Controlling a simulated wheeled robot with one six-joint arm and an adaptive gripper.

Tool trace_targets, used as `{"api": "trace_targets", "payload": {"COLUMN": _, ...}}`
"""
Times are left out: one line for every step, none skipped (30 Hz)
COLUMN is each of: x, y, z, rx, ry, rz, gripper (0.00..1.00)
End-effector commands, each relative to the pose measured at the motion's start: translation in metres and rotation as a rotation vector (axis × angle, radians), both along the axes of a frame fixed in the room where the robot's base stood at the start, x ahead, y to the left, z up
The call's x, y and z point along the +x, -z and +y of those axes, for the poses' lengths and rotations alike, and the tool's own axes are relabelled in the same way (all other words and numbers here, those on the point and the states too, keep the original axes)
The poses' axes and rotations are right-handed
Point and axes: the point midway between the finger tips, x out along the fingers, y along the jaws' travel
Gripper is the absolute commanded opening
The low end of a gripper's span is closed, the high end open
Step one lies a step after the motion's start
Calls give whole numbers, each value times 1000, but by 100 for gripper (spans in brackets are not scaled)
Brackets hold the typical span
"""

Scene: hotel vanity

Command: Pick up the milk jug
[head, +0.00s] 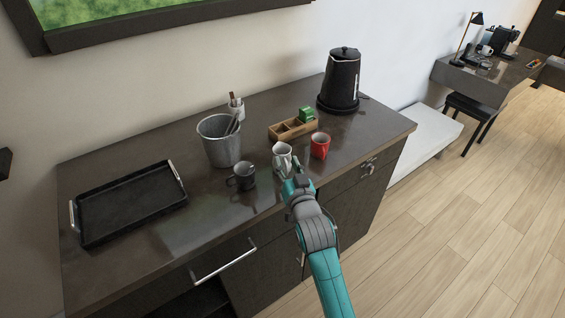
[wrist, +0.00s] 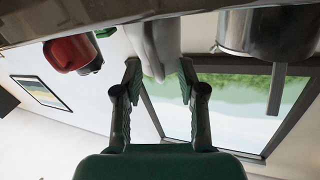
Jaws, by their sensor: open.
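The milk jug (head: 282,157) is small and whitish. It stands upright on the dark vanity top, left of the red mug. My gripper (head: 296,178) is just in front of it, at the front edge side of the counter. In the wrist view, which is upside down, the pale jug (wrist: 153,40) shows between and beyond the two fingertips. The gripper (wrist: 160,72) is open with nothing held. I cannot tell whether a fingertip touches the jug.
A red mug (head: 320,146) stands close on the right, a dark mug (head: 243,177) on the left. Behind are a wooden box (head: 290,131), a metal bucket (head: 219,142) and a black kettle (head: 343,82). A black tray (head: 128,206) lies far left. Counter between tray and dark mug is bare.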

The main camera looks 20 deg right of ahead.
Motion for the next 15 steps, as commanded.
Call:
{"api": "trace_targets", "payload": {"x": 1, "y": 0, "z": 0, "rx": 0, "ry": 0, "rz": -1, "gripper": 40}}
{"api": "trace_targets", "payload": {"x": 2, "y": 0, "z": 0, "rx": 0, "ry": 0, "rz": -1, "gripper": 40}}
{"api": "trace_targets", "payload": {"x": 2, "y": 0, "z": 0, "rx": 0, "ry": 0, "rz": -1, "gripper": 40}}
{"api": "trace_targets", "payload": {"x": 1, "y": 0, "z": 0, "rx": 0, "ry": 0, "rz": -1, "gripper": 40}}
{"api": "trace_targets", "payload": {"x": 1, "y": 0, "z": 0, "rx": 0, "ry": 0, "rz": -1, "gripper": 40}}
{"api": "trace_targets", "payload": {"x": 1, "y": 0, "z": 0, "rx": 0, "ry": 0, "rz": 0, "gripper": 40}}
{"api": "trace_targets", "payload": {"x": 1, "y": 0, "z": 0, "rx": 0, "ry": 0, "rz": 0, "gripper": 40}}
{"api": "trace_targets", "payload": {"x": 1, "y": 0, "z": 0, "rx": 0, "ry": 0, "rz": 0, "gripper": 33}}
{"api": "trace_targets", "payload": {"x": 1, "y": 0, "z": 0, "rx": 0, "ry": 0, "rz": 0, "gripper": 23}}
{"api": "trace_targets", "payload": {"x": 1, "y": 0, "z": 0, "rx": 0, "ry": 0, "rz": 0, "gripper": 15}}
{"api": "trace_targets", "payload": {"x": 1, "y": 0, "z": 0, "rx": 0, "ry": 0, "rz": 0, "gripper": 8}}
{"api": "trace_targets", "payload": {"x": 1, "y": 0, "z": 0, "rx": 0, "ry": 0, "rz": 0, "gripper": 0}}
{"api": "trace_targets", "payload": {"x": 1, "y": 0, "z": 0, "rx": 0, "ry": 0, "rz": 0, "gripper": 0}}
{"api": "trace_targets", "payload": {"x": 1, "y": 0, "z": 0, "rx": 0, "ry": 0, "rz": 0, "gripper": 0}}
{"api": "trace_targets", "payload": {"x": 1, "y": 0, "z": 0, "rx": 0, "ry": 0, "rz": 0, "gripper": 0}}
